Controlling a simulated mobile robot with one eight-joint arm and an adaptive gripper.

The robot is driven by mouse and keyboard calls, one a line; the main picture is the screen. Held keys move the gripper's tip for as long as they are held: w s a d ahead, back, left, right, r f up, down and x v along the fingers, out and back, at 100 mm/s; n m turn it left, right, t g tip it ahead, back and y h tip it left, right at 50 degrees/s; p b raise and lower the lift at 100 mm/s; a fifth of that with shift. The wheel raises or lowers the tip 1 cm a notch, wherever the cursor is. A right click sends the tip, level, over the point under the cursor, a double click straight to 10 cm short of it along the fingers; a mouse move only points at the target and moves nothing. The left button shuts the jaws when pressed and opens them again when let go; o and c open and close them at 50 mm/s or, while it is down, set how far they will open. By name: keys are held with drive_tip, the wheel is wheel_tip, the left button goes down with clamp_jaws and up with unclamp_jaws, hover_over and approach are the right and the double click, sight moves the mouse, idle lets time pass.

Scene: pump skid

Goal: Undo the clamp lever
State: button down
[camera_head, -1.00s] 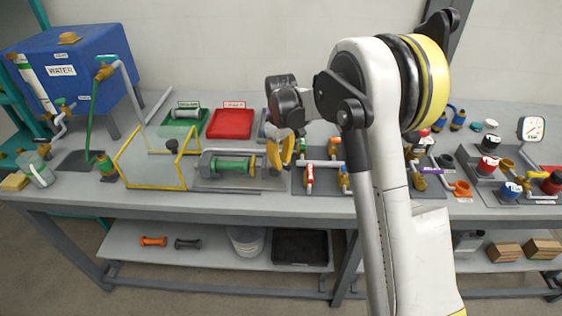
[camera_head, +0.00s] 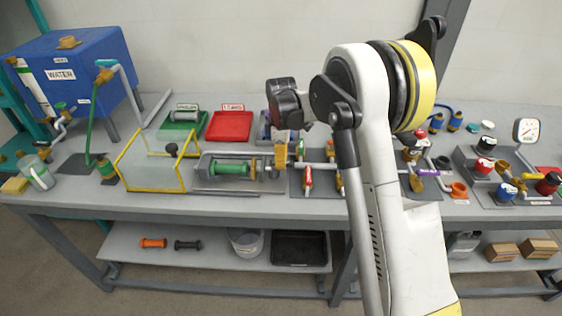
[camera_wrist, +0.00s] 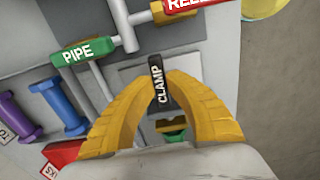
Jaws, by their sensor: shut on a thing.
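The clamp lever (camera_wrist: 158,88) is a short black bar with a white CLAMP label, seen from above in the wrist view. My gripper (camera_wrist: 160,78) has its curved yellow fingers on either side of the lever, shut on it. In the head view my gripper (camera_head: 281,158) points down at the right end of the cradle holding a green cylinder (camera_head: 231,168). There the fingers hide the lever. A green and brass part (camera_wrist: 172,130) shows between the fingers below the lever in the wrist view.
A green PIPE handle (camera_wrist: 75,53) and a partly cut-off red handle (camera_wrist: 195,3) lie close by. A yellow-edged clear guard (camera_head: 124,178) stands left of the cradle. A red tray (camera_head: 229,126) is behind. Valve panels crowd the right.

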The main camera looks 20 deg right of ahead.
drive_tip(key=shift+n, duration=0.4)
drive_tip(key=c, duration=1.4)
unclamp_jaws()
drive_tip(key=shift+o, duration=0.2)
drive_tip(key=shift+r, duration=0.15)
wheel_tip(320, 180, up, 12)
